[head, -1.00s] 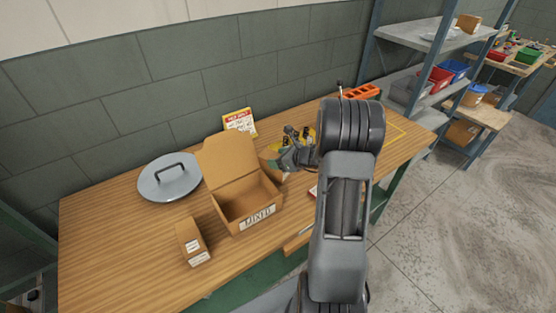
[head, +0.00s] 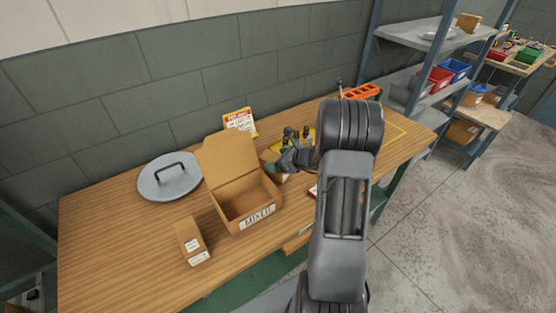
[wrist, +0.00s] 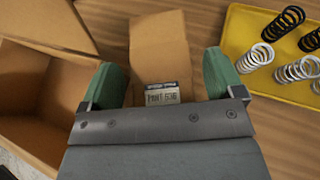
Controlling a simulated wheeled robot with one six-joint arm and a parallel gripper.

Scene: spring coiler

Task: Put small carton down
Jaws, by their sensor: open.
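The small carton (wrist: 158,55) is a plain brown box with a white printed label, seen in the wrist view between my two green fingertips. My gripper (wrist: 162,70) is open, with one finger on each side of the carton and a visible gap at both sides. In the head view my gripper (head: 281,157) is low over the table just right of the open box, and it hides most of the carton (head: 268,156). The carton appears to rest on the wooden table (head: 110,240).
An open box labelled MIXED (head: 257,216) stands close left of my gripper. A yellow tray of springs (wrist: 250,75) is close on the right. Another small carton (head: 194,243), a round grey lid (head: 160,186) and a sign (head: 240,121) are on the table. The table's front left is clear.

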